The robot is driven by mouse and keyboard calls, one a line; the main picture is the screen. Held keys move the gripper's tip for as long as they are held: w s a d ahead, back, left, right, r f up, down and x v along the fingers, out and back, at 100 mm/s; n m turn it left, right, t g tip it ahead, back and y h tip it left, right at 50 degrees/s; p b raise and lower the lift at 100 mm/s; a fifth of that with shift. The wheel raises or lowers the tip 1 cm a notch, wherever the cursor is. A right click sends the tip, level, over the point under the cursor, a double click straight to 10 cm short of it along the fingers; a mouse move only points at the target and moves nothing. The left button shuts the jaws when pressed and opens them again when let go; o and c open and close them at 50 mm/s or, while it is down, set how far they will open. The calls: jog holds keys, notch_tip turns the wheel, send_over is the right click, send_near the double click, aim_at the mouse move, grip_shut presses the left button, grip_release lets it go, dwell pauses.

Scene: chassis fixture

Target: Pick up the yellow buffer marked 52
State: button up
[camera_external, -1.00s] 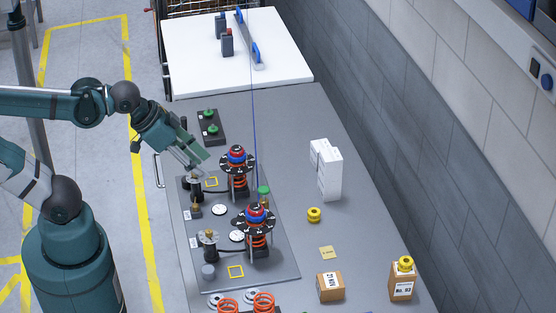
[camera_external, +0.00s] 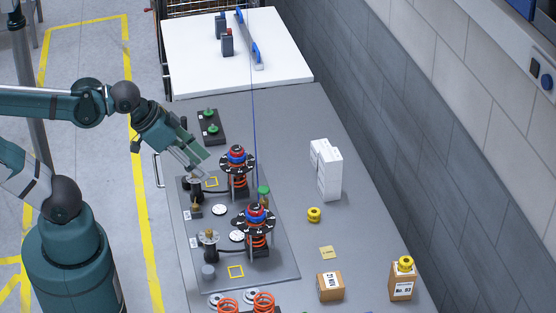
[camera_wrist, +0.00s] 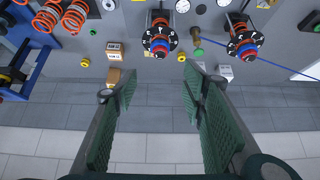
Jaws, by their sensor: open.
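One small yellow buffer (camera_external: 314,214) lies on the grey bench, in front of the white boxes. A second yellow buffer (camera_external: 404,263) sits on top of a cardboard box. In the wrist view one yellow buffer (camera_wrist: 182,58) is near the top centre and another yellow buffer (camera_wrist: 85,62) is further left. I cannot read a 52 on either. My gripper (camera_wrist: 160,82) is open, its green fingers wide apart with nothing between them. In the external view my gripper (camera_external: 201,162) hangs over the left side of the fixture plate, well away from both buffers.
The fixture plate (camera_external: 283,270) carries two spring towers (camera_external: 238,170) (camera_external: 256,235) and gauges. White boxes (camera_external: 328,172) stand behind the loose buffer. Two cardboard boxes (camera_external: 330,287) (camera_external: 402,284) stand at the front right. A wall (camera_external: 440,150) runs along the right. A thin blue line crosses the bench.

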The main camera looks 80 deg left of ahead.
jog(key=shift+w, duration=0.1)
jog(key=n+g+b, duration=0.4)
jog(key=n+g, duration=0.3)
jog(key=n, duration=0.9)
send_over(314, 215)
jog(key=a, duration=0.2)
notch_tip(314, 215, down, 26)
jog(key=shift+w+d, duration=0.25)
jog(key=shift+w, duration=0.05)
jog(key=shift+f, duration=1.25)
